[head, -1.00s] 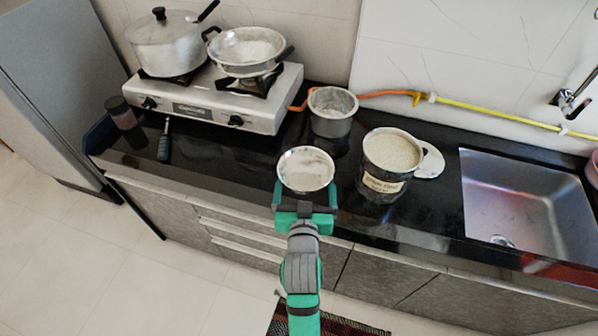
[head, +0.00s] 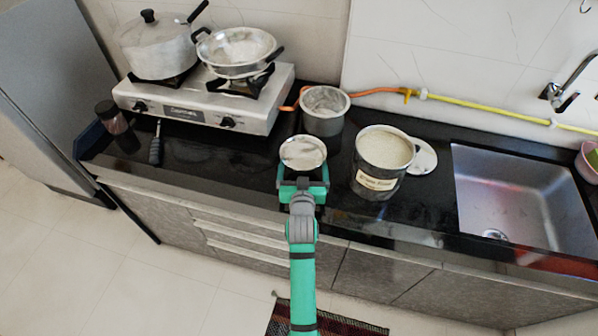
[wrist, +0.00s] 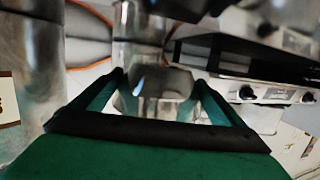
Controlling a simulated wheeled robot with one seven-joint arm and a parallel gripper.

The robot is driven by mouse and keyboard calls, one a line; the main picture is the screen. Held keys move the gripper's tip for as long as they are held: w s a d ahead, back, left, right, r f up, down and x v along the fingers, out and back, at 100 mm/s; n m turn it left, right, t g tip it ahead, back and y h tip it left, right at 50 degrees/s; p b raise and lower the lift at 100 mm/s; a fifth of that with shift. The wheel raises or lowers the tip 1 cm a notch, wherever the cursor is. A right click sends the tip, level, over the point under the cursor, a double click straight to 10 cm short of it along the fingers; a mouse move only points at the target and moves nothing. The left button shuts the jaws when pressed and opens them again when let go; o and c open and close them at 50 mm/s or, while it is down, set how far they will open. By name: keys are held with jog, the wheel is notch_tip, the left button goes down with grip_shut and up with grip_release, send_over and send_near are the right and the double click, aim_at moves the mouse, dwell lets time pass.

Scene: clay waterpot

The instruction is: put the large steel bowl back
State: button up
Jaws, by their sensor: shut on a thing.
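A round steel bowl (head: 303,152) is at the end of my arm, over the front part of the black counter. My gripper (head: 303,178) is shut on it, with one finger on each side. In the wrist view the shiny bowl (wrist: 158,88) shows between the two green fingers. The bowl looks about level. I cannot tell whether its base touches the counter.
A steel pot (head: 325,112) stands just behind the bowl. A stove (head: 205,105) with pans is at the back left. The sink (head: 520,200) is right.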

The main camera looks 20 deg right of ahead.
jog(key=shift+w+d+f, duration=0.1)
jog(key=shift+w+f, duration=0.1)
jog(key=shift+f, duration=1.65)
jog(key=shift+c, duration=0.2)
jog(key=shift+f, duration=0.15)
jog(key=o, duration=0.8)
jog(key=shift+f, duration=0.1)
jog(key=shift+r, duration=0.25)
jog(key=v, duration=1.2)
